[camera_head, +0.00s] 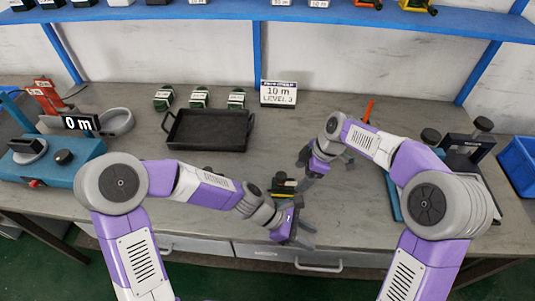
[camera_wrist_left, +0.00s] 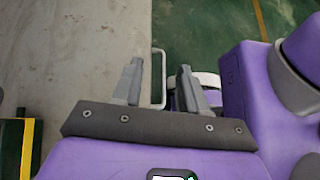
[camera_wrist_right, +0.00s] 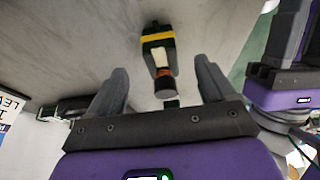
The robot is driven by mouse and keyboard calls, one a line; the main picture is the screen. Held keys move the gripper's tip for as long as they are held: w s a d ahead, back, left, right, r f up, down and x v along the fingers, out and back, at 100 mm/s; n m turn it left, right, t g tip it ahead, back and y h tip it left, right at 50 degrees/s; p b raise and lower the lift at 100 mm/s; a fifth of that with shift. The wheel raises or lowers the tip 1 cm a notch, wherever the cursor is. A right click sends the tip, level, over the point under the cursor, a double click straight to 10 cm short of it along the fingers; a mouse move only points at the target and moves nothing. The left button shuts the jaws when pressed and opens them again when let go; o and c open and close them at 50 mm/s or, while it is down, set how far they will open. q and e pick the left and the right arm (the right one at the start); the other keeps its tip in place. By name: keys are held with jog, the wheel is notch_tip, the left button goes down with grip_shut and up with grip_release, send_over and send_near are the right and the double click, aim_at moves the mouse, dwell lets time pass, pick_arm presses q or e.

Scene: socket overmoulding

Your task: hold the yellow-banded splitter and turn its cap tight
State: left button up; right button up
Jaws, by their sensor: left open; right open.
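The yellow-banded splitter (camera_head: 283,188) lies on the front middle of the bench, partly hidden by my arms. In the right wrist view the splitter (camera_wrist_right: 158,45) shows a dark body, a yellow band, a pale label and a brownish cap end (camera_wrist_right: 164,84) toward my gripper. My right gripper (camera_head: 306,167) is open and empty, with the splitter beyond and between its fingers. My left gripper (camera_head: 304,233) is open and empty near the bench's front edge, to the lower right of the splitter. The left wrist view shows a dark and yellow piece at its left edge, perhaps the splitter.
A black tray (camera_head: 207,148) stands behind, with several green-black parts (camera_head: 199,97) and a "10 m LEVEL 3" sign (camera_head: 278,93) behind it. A blue machine (camera_head: 70,165) is at left. A black fixture (camera_head: 465,148) and a blue bin (camera_head: 518,160) are at right.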

aim_at(293, 184)
pick_arm(q)
jog(key=shift+t, duration=0.4)
jog(key=w+a+r, duration=0.1)
jog(key=w, duration=0.1)
jog(key=w+a+r, duration=0.1)
jog(key=w+a, duration=0.1)
jog(key=w, duration=0.1)
jog(key=w+a, duration=0.2)
jog(key=shift+w+a+r, duration=0.1)
jog(key=shift+w+r, duration=0.05)
jog(key=shift+r, duration=0.25)
jog(key=w+a+r+t+y, duration=0.1)
jog(key=w+a+r, duration=0.1)
jog(key=w+a, duration=0.15)
jog(key=w+a+r+y, duration=0.1)
jog(key=w+a+r, duration=0.1)
jog(key=a, duration=0.2)
pick_arm(e)
jog(key=x, duration=0.7)
jog(key=shift+a+f, duration=0.15)
jog(key=shift+f, duration=0.15)
pick_arm(q)
jog(key=w+r+n+y, duration=0.2)
jog(key=w+r+y, duration=0.1)
jog(key=r, duration=0.3)
jog(key=shift+w+d+r+y, duration=0.25)
jog(key=shift+d+r+y, duration=0.1)
jog(key=shift+y, duration=0.25)
